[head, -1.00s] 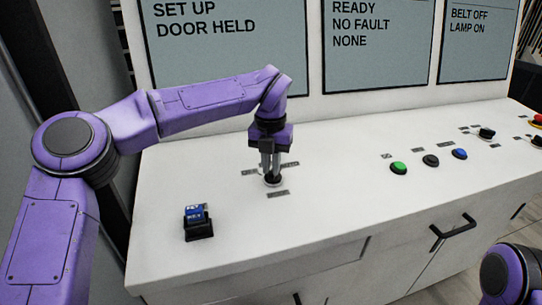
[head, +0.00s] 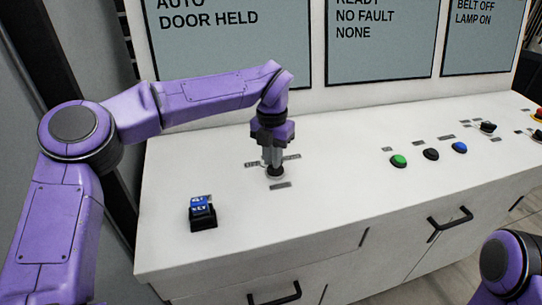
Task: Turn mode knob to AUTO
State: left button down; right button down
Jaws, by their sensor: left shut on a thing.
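The mode knob (head: 275,173) is a small dark knob on the white console top (head: 345,200), with small label plates around it. My left gripper (head: 273,164) points down over it, shut on it, and its fingers hide most of the knob. The left screen (head: 222,38) above reads AUTO and DOOR HELD. Of my right arm, only a purple part shows at the lower right; its gripper is out of view.
A black holder with a blue-topped piece (head: 202,212) stands left of the knob. Green (head: 398,161), black (head: 431,154) and blue (head: 459,147) buttons sit to the right. A black knob (head: 487,128) is farther right. The console front is clear.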

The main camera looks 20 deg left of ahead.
aim_at(270, 166)
pick_arm(q)
jog(key=c, duration=1.2)
grip_release()
jog(key=shift+s+d+f+g, duration=0.1)
jog(key=shift+s+f+g, duration=0.1)
jog(key=shift+f, duration=0.3)
jog(key=shift+s+d+f+g, duration=0.1)
jog(key=shift+s+f, duration=0.05)
jog(key=shift+f, duration=0.35)
jog(key=shift+o, duration=0.6)
jog(key=shift+a, duration=0.2)
jog(key=shift+r, duration=0.3)
jog(key=r+b, duration=0.1)
jog(key=r, duration=0.2)
jog(key=w+r, duration=0.1)
jog(key=r, duration=0.2)
jog(key=shift+w+d+b, duration=0.1)
jog(key=shift+d+b, duration=0.05)
jog(key=shift+b, duration=0.25)
jog(key=r, duration=0.5)
jog(key=shift+s+a+r, duration=0.3)
jog(key=shift+s+r, duration=0.05)
jog(key=shift+r, duration=0.05)
jog(key=shift+s, duration=0.1)
